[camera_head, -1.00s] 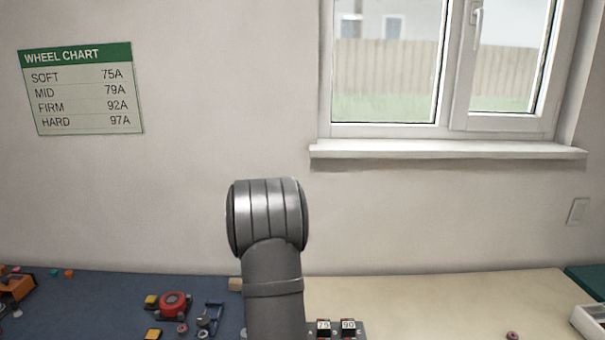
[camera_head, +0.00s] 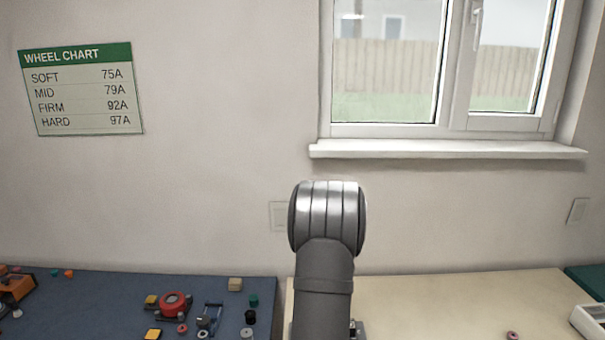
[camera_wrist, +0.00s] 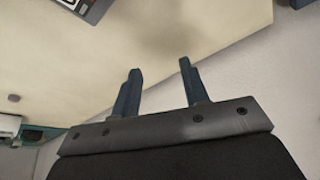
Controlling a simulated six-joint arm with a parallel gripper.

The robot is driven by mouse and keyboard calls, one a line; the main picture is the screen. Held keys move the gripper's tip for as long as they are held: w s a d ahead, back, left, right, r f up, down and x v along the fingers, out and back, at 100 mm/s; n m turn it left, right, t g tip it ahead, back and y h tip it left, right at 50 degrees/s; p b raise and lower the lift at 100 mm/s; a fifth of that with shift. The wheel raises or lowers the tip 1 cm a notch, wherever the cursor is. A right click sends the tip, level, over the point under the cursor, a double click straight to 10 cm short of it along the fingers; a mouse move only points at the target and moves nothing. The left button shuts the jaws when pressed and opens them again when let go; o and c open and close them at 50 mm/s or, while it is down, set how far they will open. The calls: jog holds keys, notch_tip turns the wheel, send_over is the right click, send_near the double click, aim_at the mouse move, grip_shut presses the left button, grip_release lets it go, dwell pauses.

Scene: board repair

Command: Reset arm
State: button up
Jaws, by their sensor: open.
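My gripper (camera_wrist: 158,70) shows in the wrist view with two blue-grey fingers apart and nothing between them. It is over or beside the pale tabletop (camera_wrist: 170,45), close to the wall; its exact height cannot be told. In the head view my grey arm stands in the middle, and my gripper is hidden there.
A blue mat (camera_head: 100,300) at left holds a red round part (camera_head: 173,304), a blue clamp-like piece (camera_head: 210,318) and several small blocks. A small pinkish wheel (camera_head: 512,336) lies on the pale table. A white tray (camera_head: 590,322) stands at the right edge. The wheel chart (camera_head: 80,90) hangs on the wall.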

jog(key=d+m, duration=0.1)
jog(key=d, duration=0.6)
jog(key=shift+s, duration=0.4)
